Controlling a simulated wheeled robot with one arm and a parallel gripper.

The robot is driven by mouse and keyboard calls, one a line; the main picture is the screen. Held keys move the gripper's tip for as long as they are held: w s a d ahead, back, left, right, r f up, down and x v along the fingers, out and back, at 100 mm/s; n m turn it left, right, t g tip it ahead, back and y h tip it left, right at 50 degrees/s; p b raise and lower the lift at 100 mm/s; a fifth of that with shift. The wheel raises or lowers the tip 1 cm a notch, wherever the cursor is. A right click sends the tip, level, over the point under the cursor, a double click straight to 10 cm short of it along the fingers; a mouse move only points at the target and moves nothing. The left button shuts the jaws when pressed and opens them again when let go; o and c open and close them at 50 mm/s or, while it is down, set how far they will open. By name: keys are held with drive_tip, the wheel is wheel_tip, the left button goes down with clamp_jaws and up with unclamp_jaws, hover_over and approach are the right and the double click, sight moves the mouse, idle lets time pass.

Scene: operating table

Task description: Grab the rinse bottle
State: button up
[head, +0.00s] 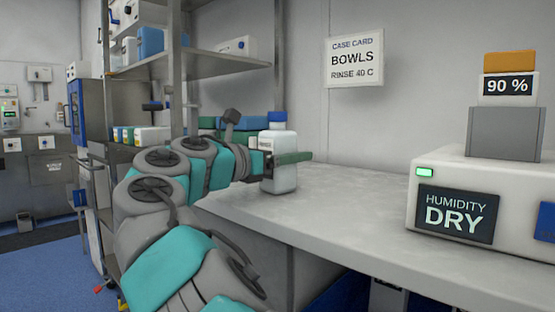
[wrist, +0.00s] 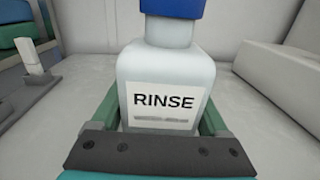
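The rinse bottle (head: 280,178) is a pale bottle with a blue cap, standing upright on the grey counter. In the wrist view the bottle (wrist: 165,75) fills the middle, with its RINSE label facing the camera and its cap cut off at the top. My gripper (head: 293,158) is at the bottle in the head view, with a green finger across its upper body. In the wrist view the green fingers of my gripper (wrist: 165,112) lie on either side of the bottle, close to its walls. Whether they press on it is not clear.
The counter (head: 345,195) is clear to the right of the bottle, up to a white humidity device (head: 450,165) reading DRY. Blue and green containers (head: 250,123) stand behind the bottle. A metal shelf rack (head: 175,65) rises at the left.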

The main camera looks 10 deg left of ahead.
clamp_jaws()
idle(0.4)
drive_tip(key=shift+r, duration=0.1)
